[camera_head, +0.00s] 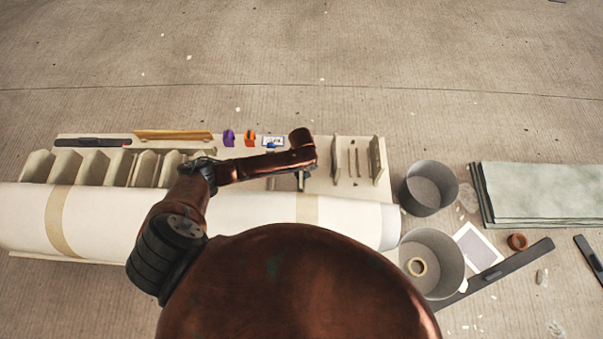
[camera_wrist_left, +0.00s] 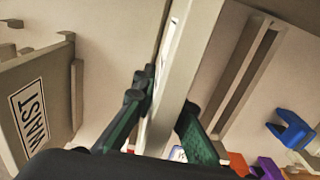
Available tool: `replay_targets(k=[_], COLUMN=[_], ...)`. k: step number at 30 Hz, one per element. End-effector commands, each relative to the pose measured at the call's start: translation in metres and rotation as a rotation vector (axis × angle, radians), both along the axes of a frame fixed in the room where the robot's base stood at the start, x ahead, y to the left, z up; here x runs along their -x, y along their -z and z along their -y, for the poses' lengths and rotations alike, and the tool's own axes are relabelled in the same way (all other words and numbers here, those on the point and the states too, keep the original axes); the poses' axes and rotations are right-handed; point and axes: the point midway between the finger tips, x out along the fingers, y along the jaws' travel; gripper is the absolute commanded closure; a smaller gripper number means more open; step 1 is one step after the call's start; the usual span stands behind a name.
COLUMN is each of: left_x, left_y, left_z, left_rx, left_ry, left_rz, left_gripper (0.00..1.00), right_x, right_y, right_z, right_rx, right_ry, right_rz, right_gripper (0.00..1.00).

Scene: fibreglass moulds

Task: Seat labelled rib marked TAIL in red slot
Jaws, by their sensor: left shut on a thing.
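My left gripper (camera_wrist_left: 166,95) is shut on a pale, flat rib (camera_wrist_left: 190,55) in the left wrist view, one dark green finger on each side. A white label on this rib is seen almost edge-on and its word cannot be read. In the head view the left gripper (camera_head: 301,181) hangs over the right half of the pale mould board; the held rib is not clear there. Another rib, labelled WAIST (camera_wrist_left: 30,114), stands at the left of the wrist view. A pair of rails (camera_wrist_left: 243,72) lies right of the held rib. No red slot can be made out. My right gripper is not in view.
Orange (camera_head: 249,138) and purple (camera_head: 228,138) pieces lie near the board's back edge; a blue piece (camera_wrist_left: 291,130) shows in the wrist view. Upright ribs (camera_head: 377,160) stand at the board's right end. A large white roll (camera_head: 120,218) lies in front. Grey buckets (camera_head: 428,188) stand right.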

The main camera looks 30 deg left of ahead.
Motion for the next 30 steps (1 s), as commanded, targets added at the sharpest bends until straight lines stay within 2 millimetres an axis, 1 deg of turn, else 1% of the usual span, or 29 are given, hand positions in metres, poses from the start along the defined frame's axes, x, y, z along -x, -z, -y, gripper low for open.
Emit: replay_targets(k=[22,23,30], left_x=[0.000,0.000,0.000], left_y=[0.018,0.017,0.017], left_z=[0.001,0.001,0.000], left_rx=[0.001,0.001,0.001], left_ry=[0.000,0.000,0.000], left_rz=[0.000,0.002,0.000], left_gripper=[1.00,0.87,0.70], right_x=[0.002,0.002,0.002], right_y=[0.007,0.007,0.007], right_z=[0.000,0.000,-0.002], right_rx=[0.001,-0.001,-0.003], right_ry=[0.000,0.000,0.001], right_rz=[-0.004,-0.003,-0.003], right_gripper=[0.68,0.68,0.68])
